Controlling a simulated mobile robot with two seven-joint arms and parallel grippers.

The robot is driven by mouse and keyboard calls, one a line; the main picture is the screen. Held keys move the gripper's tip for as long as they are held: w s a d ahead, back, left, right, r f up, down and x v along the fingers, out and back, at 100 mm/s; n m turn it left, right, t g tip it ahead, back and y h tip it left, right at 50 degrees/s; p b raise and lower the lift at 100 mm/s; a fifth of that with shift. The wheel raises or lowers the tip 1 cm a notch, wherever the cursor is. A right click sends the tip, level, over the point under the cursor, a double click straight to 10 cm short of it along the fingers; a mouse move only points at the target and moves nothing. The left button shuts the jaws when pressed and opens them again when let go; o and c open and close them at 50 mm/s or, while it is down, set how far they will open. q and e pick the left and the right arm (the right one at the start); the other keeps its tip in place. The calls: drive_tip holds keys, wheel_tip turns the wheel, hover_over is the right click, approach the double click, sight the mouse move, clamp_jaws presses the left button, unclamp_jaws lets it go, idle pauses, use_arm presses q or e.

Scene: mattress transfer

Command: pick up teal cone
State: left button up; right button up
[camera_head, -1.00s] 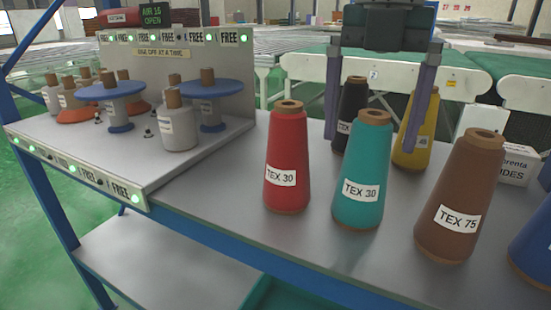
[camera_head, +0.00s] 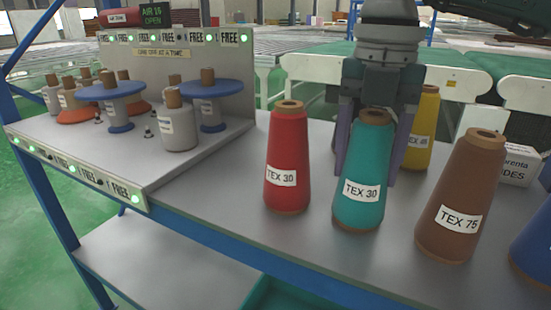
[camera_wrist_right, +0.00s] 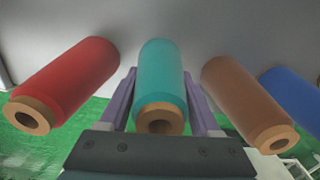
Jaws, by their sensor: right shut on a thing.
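The teal cone (camera_head: 362,180) stands upright on the grey table, with a TEX 30 label facing me. My right gripper (camera_head: 368,165) comes down from above with one finger on each side of it, and is shut on it. In the right wrist view the teal cone (camera_wrist_right: 161,80) lies between the two purple fingers of the gripper (camera_wrist_right: 162,100). The cone's base appears to rest on the table. My left gripper is not in view.
A red cone (camera_head: 287,160) stands close on the left and a brown cone (camera_head: 458,200) on the right. A yellow cone (camera_head: 421,130) is behind. A blue cone (camera_head: 534,245) is at the right edge. A spool rack (camera_head: 185,160) stands at the left.

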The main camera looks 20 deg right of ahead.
clamp_jaws()
drive_tip(key=shift+r, duration=0.1)
idle(0.3)
